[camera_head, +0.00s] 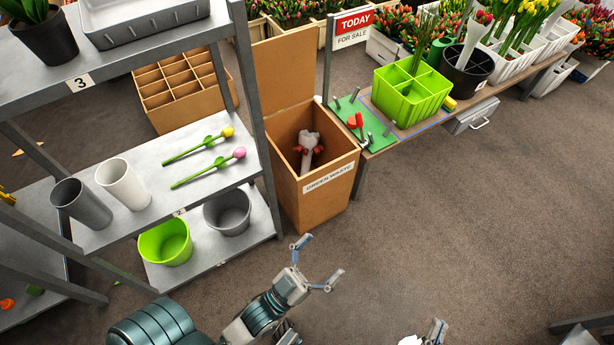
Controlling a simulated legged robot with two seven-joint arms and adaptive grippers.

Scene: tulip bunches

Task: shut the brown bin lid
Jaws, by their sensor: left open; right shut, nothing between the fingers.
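The brown bin (316,196), labelled GREEN WASTE, stands on the floor beside the shelf rack. Its lid (280,72) is open and stands upright at the bin's back edge. Inside the bin lies a pale object with red parts (308,150). My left gripper (317,262) is open and empty, in front of and below the bin, apart from it. My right gripper (437,330) is at the bottom edge, partly cut off by the frame, shut and well away from the bin.
A metal shelf rack (262,130) stands close to the bin's left, with two tulips, cups and pots on it. A wooden table (410,132) at the bin's right holds a green board and a lime divided crate (412,95). The floor (450,230) in front is clear.

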